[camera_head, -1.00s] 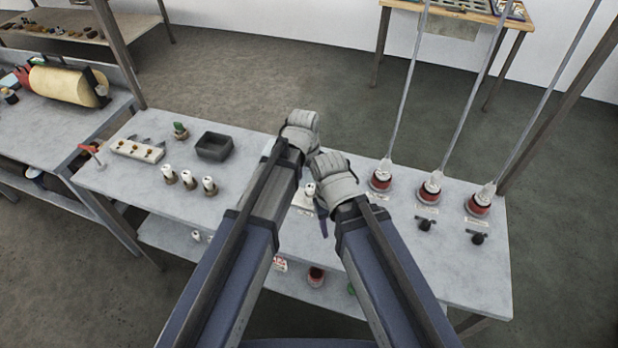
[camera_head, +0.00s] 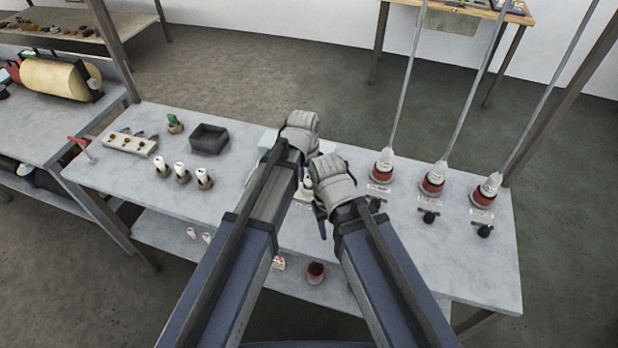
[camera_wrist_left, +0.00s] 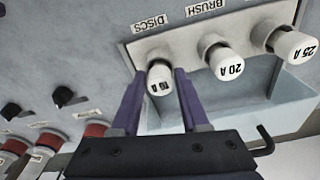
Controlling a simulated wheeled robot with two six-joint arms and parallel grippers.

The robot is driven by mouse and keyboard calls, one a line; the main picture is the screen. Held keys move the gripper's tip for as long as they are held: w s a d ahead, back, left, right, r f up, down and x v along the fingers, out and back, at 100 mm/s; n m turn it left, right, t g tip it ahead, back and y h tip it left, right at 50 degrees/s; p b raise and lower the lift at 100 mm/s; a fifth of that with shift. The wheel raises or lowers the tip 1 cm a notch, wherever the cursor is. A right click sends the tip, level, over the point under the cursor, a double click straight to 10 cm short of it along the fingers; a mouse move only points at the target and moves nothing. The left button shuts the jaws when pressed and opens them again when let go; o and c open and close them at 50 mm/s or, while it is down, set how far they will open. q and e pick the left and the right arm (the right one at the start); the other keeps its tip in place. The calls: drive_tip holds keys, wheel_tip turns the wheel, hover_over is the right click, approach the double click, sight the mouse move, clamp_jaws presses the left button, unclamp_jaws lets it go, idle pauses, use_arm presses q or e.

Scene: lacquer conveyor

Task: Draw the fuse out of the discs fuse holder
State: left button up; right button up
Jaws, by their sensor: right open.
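In the left wrist view the discs fuse (camera_wrist_left: 159,80), a white cap with a black rating, sits in the holder under the DISCS label. Beside it on the same white fuse block (camera_wrist_left: 178,40) are the BRUSH fuse (camera_wrist_left: 225,62), marked 20 A, and a 25 A fuse (camera_wrist_left: 292,44). My left gripper (camera_wrist_left: 160,82) has its two purple fingers on either side of the discs fuse, open around it. In the head view my left gripper (camera_head: 299,128) hides most of the block. My right gripper (camera_head: 324,215) is open and empty, lower and to the right.
Three red-based rods (camera_head: 382,172) with black knobs (camera_head: 429,216) stand at the bench's right. At left are a dark tray (camera_head: 209,139), several white fuses (camera_head: 181,172) and a white strip (camera_head: 130,144). The bench (camera_head: 240,185) is clear between the fuses and my arms.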

use_arm(q)
clamp_jaws()
idle(0.6)
